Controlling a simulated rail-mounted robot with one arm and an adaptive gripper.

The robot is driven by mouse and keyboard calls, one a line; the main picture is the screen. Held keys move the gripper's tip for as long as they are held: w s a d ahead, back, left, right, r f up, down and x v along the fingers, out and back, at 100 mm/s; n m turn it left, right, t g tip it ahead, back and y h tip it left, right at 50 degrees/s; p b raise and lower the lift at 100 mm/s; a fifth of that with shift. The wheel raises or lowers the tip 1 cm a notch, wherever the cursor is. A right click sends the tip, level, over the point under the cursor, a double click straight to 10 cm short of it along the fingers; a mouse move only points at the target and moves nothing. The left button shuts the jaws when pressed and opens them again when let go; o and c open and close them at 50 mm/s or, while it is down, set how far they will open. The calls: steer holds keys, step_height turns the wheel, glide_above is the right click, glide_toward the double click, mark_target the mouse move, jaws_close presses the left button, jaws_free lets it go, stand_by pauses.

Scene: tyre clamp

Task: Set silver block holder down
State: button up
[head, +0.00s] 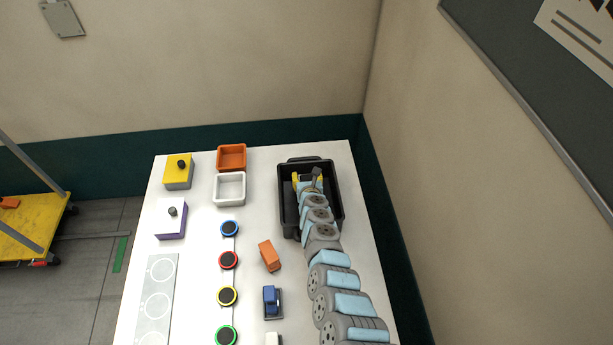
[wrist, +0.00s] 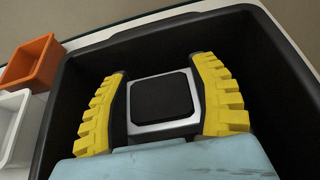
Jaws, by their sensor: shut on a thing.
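The silver block holder (wrist: 161,96) shows in the wrist view as a squarish silver frame with a black pad in its middle. My gripper (wrist: 168,82) has its two yellow ribbed fingers on the holder's left and right sides, shut on it. Behind and around the holder is the dark inside of a black bin (head: 284,215). In the head view my gripper (head: 308,181) is over the far half of this bin. The holder's underside is hidden, so I cannot tell whether it touches the bin floor.
An orange tray (head: 231,157) and a white tray (head: 230,188) stand left of the bin. An orange block (head: 268,255), a blue block on a grey base (head: 271,299) and several round coloured buttons (head: 228,228) are on the white table. The wall is close on the right.

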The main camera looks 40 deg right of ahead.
steer(key=o, duration=1.3)
steer(key=shift+c, duration=0.2)
steer(key=shift+r, duration=0.1)
steer(key=shift+r+p, duration=0.7)
steer(key=shift+p, duration=0.1)
steer(key=shift+p+v, duration=1)
steer(key=shift+s+a+r+p, duration=0.25)
steer(key=shift+s+p, duration=0.25)
steer(key=shift+p, duration=0.15)
steer(key=s+a+p, duration=0.1)
steer(key=p, duration=0.8)
glide_toward(308, 178)
steer(key=shift+w+a+r, duration=0.1)
steer(key=shift+w+r, duration=0.05)
steer(key=shift+r, duration=0.2)
